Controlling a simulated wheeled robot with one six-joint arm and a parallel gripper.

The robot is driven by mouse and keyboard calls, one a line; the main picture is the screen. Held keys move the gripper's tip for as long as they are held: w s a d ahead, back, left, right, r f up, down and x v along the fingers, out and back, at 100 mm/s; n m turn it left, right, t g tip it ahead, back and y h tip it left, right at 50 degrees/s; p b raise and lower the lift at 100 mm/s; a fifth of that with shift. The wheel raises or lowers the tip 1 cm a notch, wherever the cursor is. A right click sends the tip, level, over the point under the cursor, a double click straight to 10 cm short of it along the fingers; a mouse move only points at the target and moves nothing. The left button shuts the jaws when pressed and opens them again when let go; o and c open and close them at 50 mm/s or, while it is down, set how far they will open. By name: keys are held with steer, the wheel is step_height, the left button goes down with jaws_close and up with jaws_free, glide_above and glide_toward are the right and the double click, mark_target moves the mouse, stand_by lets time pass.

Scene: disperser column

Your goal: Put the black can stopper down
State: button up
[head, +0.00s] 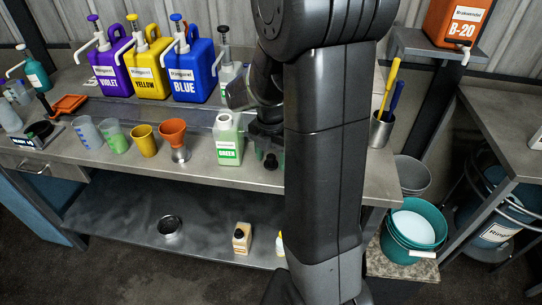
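The black can stopper (271,161) shows as a small dark knob low over the front part of the bench, just right of the green can. My gripper (264,134) is right above it, dark and partly hidden behind my arm. I cannot tell whether the fingers touch the stopper or whether it rests on the bench top. The white can labelled GREEN (229,140) stands upright on the bench, left of my gripper, with no stopper on its neck.
The bench (200,170) has a narrow bare front strip. An orange funnel (173,133), a yellow cup (145,141) and clear beakers stand to the left. Violet, yellow and blue pump cans (192,72) stand behind. A cup with sticks (381,130) is at right. My arm hides the middle.

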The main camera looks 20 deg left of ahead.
mark_target(271, 156)
steer(key=shift+r, duration=0.1)
step_height(271, 156, up, 12)
steer(key=shift+p, duration=0.3)
stand_by(0.5)
steer(key=shift+f, duration=4.3)
